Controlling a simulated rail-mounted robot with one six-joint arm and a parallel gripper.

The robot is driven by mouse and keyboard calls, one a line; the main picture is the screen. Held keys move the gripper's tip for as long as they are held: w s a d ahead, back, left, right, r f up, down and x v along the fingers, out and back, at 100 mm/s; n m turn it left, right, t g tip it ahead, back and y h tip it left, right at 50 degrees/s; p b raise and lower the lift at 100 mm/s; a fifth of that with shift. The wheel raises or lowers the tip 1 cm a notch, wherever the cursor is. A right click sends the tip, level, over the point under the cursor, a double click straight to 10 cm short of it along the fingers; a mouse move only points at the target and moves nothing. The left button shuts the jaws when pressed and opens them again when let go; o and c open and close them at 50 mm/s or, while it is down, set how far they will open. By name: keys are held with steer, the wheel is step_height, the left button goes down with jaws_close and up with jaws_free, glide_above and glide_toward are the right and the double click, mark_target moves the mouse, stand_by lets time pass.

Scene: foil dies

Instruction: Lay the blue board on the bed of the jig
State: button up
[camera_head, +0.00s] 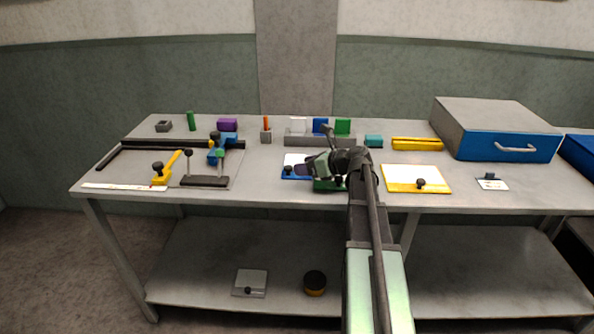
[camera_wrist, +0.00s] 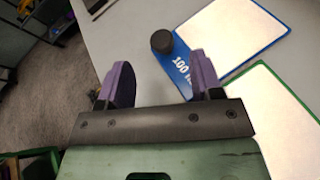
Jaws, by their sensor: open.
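The blue board (camera_head: 298,159) is a white-faced plate with a blue edge and a black knob, lying flat on the bench left of my gripper (camera_head: 309,169). In the wrist view the blue board (camera_wrist: 238,38) lies at upper right, its knob beside my right purple finger. The fingers appear apart from the board. The jig's grey bed (camera_head: 140,163) is at the left of the bench, bordered by dark rails, with yellow and blue clamps around it. It looks free of any board.
A green-edged board (camera_wrist: 290,112) lies next to the blue one, partly under my arm. A yellow board (camera_head: 415,176) lies to the right. Behind stand a rack (camera_head: 300,139) of coloured plates, small blocks and a yellow bar (camera_head: 417,144). A large box (camera_head: 495,125) stands at the right.

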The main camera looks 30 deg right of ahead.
mark_target(291, 167)
steer(key=shift+w+a+f, duration=0.15)
steer(key=shift+w+f, duration=0.15)
steer(key=b+x, duration=0.2)
steer(key=x, duration=0.2)
steer(key=shift+w, duration=0.15)
jaws_close()
step_height(291, 167, up, 20)
steer(key=p, duration=2)
